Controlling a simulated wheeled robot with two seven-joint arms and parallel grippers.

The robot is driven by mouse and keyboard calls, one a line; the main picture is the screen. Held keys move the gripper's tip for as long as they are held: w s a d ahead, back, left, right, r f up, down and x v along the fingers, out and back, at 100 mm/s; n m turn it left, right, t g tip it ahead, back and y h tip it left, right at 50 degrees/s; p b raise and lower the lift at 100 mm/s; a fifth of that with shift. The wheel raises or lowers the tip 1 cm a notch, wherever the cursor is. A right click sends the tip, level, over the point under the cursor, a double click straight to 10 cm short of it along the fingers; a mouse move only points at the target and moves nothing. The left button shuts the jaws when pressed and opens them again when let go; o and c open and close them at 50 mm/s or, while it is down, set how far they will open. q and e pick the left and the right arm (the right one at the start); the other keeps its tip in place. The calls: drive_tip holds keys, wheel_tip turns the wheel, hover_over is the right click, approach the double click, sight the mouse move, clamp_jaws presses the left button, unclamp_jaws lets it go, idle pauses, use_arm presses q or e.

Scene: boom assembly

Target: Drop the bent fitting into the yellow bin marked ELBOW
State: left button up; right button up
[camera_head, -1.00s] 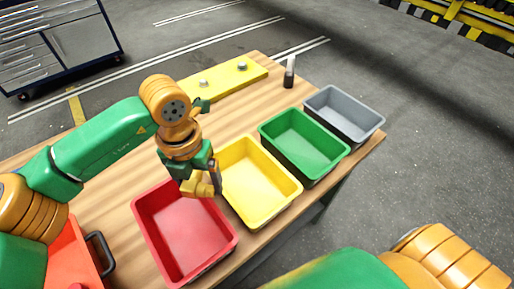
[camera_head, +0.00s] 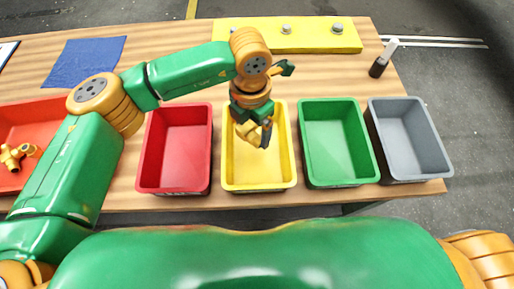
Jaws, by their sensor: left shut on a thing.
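The yellow bin (camera_head: 236,168) stands on the wooden table, between the red bin and the green bin. My left gripper (camera_head: 264,135) is over the yellow bin, pointing down toward it. It is shut on the bent fitting, which is small and hard to tell apart from the orange gripper parts. I cannot tell how high above the bin floor it is. No ELBOW marking is readable in this view. My right gripper is not in view.
The red bin (camera_head: 177,171) is to the left, the green bin (camera_head: 338,150) and grey bin (camera_head: 412,145) to the right. An orange-red tray (camera_head: 36,117) with brass fittings (camera_head: 14,157) is far left. A yellow plate (camera_head: 315,39) with knobs and a dark bottle (camera_head: 378,67) stand behind.

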use_arm(q)
drive_tip(key=shift+d+f, duration=0.2)
drive_tip(key=shift+f, duration=0.25)
drive_tip(key=o, duration=1.3)
drive_tip(key=shift+r, duration=0.1)
drive_tip(key=shift+a, duration=0.1)
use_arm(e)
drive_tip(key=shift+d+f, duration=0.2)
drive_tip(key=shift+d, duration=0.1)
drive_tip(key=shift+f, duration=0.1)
use_arm(q)
wheel_tip(320, 180, up, 7)
drive_tip(key=shift+s+r+b, duration=0.1)
drive_tip(key=shift+b, duration=1.1)
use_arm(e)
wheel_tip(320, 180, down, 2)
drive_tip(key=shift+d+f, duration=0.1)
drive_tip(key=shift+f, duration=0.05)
